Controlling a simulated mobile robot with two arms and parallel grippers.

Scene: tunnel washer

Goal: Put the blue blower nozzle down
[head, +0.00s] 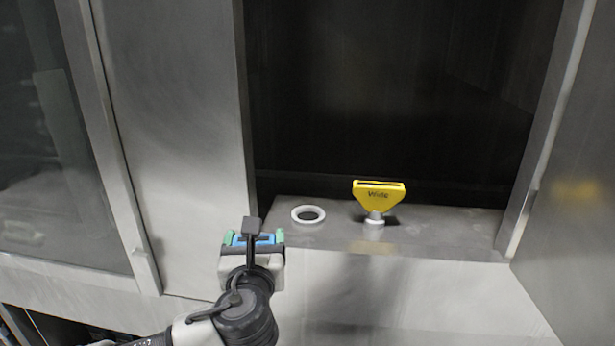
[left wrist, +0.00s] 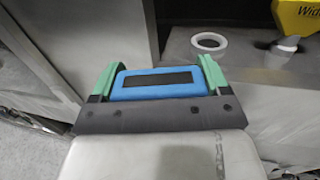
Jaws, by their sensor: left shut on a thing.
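The blue blower nozzle (left wrist: 160,84) is between the two green fingers of my left gripper (left wrist: 158,78). It has a dark slot in its face. In the head view my left gripper (head: 254,238) is at the front left of the metal ledge, and the blue nozzle (head: 262,239) shows partly behind the gripper's dark parts. The gripper is shut on the nozzle and holds it in front of the ledge. The nozzle's lower part is hidden. My right gripper is in neither view.
A metal ledge (head: 455,231) lies inside the open washer bay. A white ring (head: 308,214) with a dark, empty opening is on it. A yellow nozzle marked "Wide" (head: 378,194) stands upright in a second mount to the right. A metal panel (head: 175,140) bounds the bay's left side.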

